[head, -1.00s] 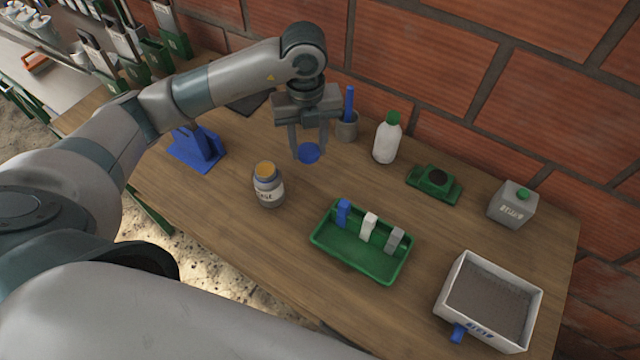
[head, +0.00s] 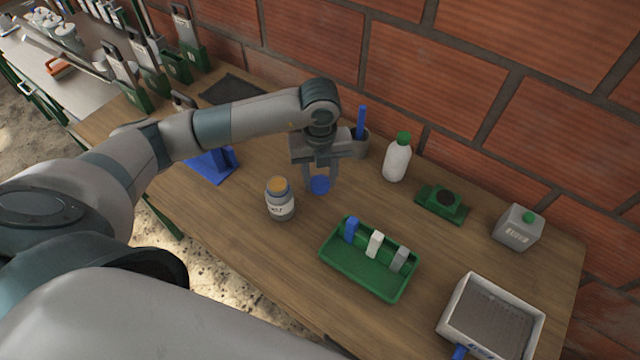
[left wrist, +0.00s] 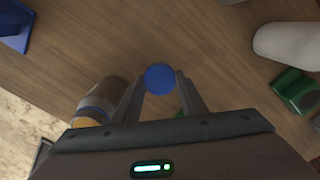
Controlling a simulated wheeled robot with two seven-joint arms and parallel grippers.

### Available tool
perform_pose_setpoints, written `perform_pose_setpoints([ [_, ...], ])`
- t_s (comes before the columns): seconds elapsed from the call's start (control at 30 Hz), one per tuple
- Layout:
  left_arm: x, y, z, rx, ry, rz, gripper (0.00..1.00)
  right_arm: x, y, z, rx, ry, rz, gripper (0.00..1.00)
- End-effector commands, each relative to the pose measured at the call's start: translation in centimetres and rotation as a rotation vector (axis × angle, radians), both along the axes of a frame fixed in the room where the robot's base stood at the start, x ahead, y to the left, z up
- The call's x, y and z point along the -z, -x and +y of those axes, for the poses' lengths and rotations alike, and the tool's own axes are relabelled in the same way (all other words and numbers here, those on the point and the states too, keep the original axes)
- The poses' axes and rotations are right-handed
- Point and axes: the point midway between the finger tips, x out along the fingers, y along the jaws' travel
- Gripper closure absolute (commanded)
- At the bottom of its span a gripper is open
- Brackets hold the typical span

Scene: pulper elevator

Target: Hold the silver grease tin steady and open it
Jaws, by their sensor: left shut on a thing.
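The silver grease tin (head: 281,207) stands upright on the bench, with a pale label and an orange-yellow top. I cannot tell whether that top is a cover or the contents. It also shows in the left wrist view (left wrist: 106,94). My left gripper (head: 320,183) is just right of the tin, apart from it, pointing down. It is shut on a round blue lid (head: 320,185), which shows between the fingertips in the left wrist view (left wrist: 160,79). The lid is close to the bench top; I cannot tell if it touches. My right gripper is out of view.
A green tray (head: 345,270) with blue, white and grey pieces lies in front right of the gripper. Behind are a grey cup (head: 360,146) and a white bottle (head: 397,163). A blue stand (head: 212,166) is left. Bare wood surrounds the tin.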

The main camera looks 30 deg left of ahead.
Motion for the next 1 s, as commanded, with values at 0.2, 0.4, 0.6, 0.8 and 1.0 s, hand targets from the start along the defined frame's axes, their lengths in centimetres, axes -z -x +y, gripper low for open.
perform_pose_setpoints([
  [0.2,0.1,0.0,0.0,0.0,0.0,0.0,0.89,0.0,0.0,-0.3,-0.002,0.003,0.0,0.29],
  [0.4,1.3,0.2,0.0,0.001,-0.001,0.005,0.89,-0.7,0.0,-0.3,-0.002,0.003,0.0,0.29],
  [0.6,3.5,0.1,0.0,0.0,-0.002,0.003,0.89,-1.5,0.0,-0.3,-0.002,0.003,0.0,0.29],
  [0.8,3.8,0.0,0.0,0.001,0.0,0.0,0.89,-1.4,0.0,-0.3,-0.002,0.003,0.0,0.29],
  [1.0,4.1,0.0,0.0,0.001,0.0,0.0,0.89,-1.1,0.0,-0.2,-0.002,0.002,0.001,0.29],
])
